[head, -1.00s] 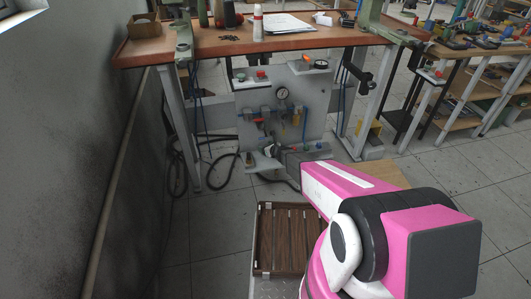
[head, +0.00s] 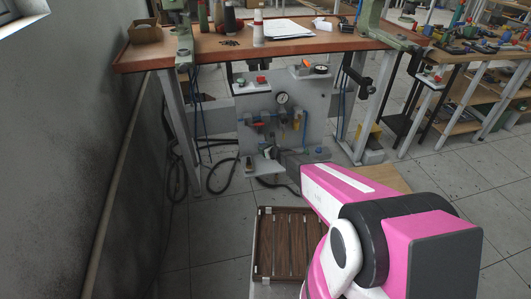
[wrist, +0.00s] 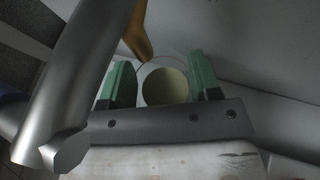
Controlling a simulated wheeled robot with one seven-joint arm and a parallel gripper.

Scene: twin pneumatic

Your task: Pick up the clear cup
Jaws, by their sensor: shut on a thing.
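In the wrist view, my gripper (wrist: 162,74) has its two green fingers on either side of a round, pale yellowish face with a faint thin rim above it. This appears to be the clear cup (wrist: 165,88), seen end-on. The fingers are shut on it, one at its left and one at its right. In the head view, my pink arm reaches to the pneumatic panel (head: 325,95) under the bench. The fingers and the cup are too small or hidden there to make out.
In the wrist view, a thick grey metal bar (wrist: 75,80) crosses the left side, close to the left finger. An amber part (wrist: 138,35) hangs just above the cup. In the head view, a wooden bench (head: 260,45) stands above the panel, and a slatted wooden crate (head: 257,245) sits below.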

